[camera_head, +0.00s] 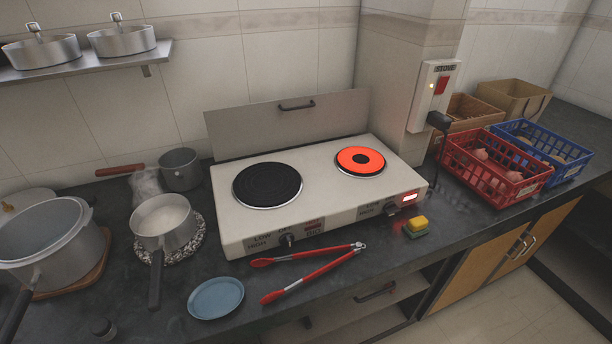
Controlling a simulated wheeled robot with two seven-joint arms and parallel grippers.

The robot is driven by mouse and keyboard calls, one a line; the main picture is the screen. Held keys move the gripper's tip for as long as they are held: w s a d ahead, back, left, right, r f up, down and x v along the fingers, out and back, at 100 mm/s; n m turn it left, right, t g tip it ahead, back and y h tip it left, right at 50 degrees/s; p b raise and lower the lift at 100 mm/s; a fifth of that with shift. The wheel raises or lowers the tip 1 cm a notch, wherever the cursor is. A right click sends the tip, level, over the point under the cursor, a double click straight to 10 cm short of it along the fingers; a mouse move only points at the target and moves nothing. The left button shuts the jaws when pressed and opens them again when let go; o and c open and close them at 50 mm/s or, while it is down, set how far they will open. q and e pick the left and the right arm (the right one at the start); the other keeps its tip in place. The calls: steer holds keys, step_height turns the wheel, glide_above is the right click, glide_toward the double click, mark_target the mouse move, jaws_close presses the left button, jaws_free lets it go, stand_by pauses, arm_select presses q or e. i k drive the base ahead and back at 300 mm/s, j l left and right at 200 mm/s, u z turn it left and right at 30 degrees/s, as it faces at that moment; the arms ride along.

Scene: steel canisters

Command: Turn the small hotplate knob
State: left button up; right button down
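A white two-plate cooker (319,187) stands on the dark counter. Its small hotplate (360,161) at the right glows orange-red. The small hotplate knob (390,208) is a dark knob on the right of the front panel; its exact pointer angle is too small to tell. A lit red indicator (409,198) is beside it. The large hotplate (267,185) at the left is dark, and its knob (288,240) is on the left of the front panel. Neither of my grippers shows in the head view.
Red tongs (318,273) and a yellow-green sponge (416,226) lie in front of the cooker, near a blue plate (215,298). A red crate (495,169) and a wall switch box (432,95) are at right.

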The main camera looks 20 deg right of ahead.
mark_target(390, 208)
steer(key=z, duration=1.4)
